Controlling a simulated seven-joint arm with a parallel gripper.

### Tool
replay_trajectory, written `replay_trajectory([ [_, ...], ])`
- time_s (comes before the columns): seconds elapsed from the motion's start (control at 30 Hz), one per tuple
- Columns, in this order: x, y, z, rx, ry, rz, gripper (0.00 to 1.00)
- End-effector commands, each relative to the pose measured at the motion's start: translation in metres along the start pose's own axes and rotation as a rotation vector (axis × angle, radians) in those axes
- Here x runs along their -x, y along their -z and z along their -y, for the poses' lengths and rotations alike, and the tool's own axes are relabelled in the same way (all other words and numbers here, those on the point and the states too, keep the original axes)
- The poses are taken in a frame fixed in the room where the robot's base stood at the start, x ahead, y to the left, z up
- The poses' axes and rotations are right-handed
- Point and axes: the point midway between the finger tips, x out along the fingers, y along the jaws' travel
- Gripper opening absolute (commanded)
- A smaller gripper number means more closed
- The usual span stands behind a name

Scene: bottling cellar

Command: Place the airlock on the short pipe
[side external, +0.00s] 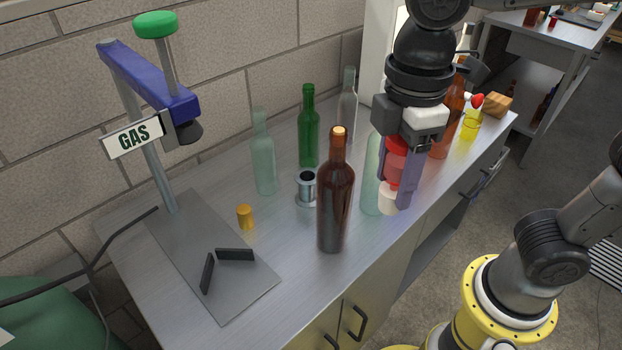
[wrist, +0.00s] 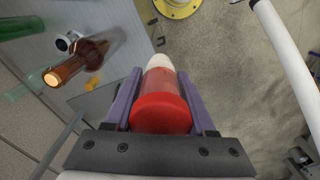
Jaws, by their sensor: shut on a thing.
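The airlock (side external: 397,163) has a red cap, a see-through red body and a white lower end. My gripper (side external: 396,188) is shut on it, with a purple finger on each side, and holds it roughly upright near the front edge of the bench. In the wrist view the airlock (wrist: 160,112) lies between the fingers (wrist: 161,90), red cap nearest the camera. The short pipe (side external: 307,188) is a small metal cylinder on a round base, standing on the bench left of my gripper. It also shows in the wrist view (wrist: 65,42), partly beside the brown bottle.
A brown bottle (side external: 335,200) stands between the pipe and the bench's front edge. Green (side external: 308,130) and clear bottles stand around and behind. A yellow cork-like piece (side external: 245,217) and the gas stand (side external: 150,95) are at left. Bare bench lies in front of the pipe's left side.

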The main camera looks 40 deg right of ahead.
Motion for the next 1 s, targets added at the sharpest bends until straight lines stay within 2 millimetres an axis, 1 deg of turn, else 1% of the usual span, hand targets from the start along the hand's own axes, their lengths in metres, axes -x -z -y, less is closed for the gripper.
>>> replay_trajectory([
  [0.03,0.016,0.002,-0.001,0.0,-0.003,-0.005,0.0],
  [0.1,0.035,0.001,-0.001,0.0,-0.002,-0.004,0.0],
  [0.23,0.063,0.001,-0.002,-0.001,-0.001,-0.002,0.0],
  [0.3,0.059,0.001,-0.017,-0.007,0.002,0.004,0.0],
  [0.47,0.06,0.0,-0.051,-0.008,0.001,0.003,0.0],
  [0.57,0.06,-0.003,-0.076,-0.009,0.001,0.003,0.0],
  [0.7,0.06,-0.012,-0.111,-0.008,0.002,0.003,0.0],
  [0.8,0.06,-0.02,-0.132,-0.006,0.001,0.002,0.0],
  [1.0,0.058,-0.037,-0.166,-0.004,0.002,0.003,0.0],
])
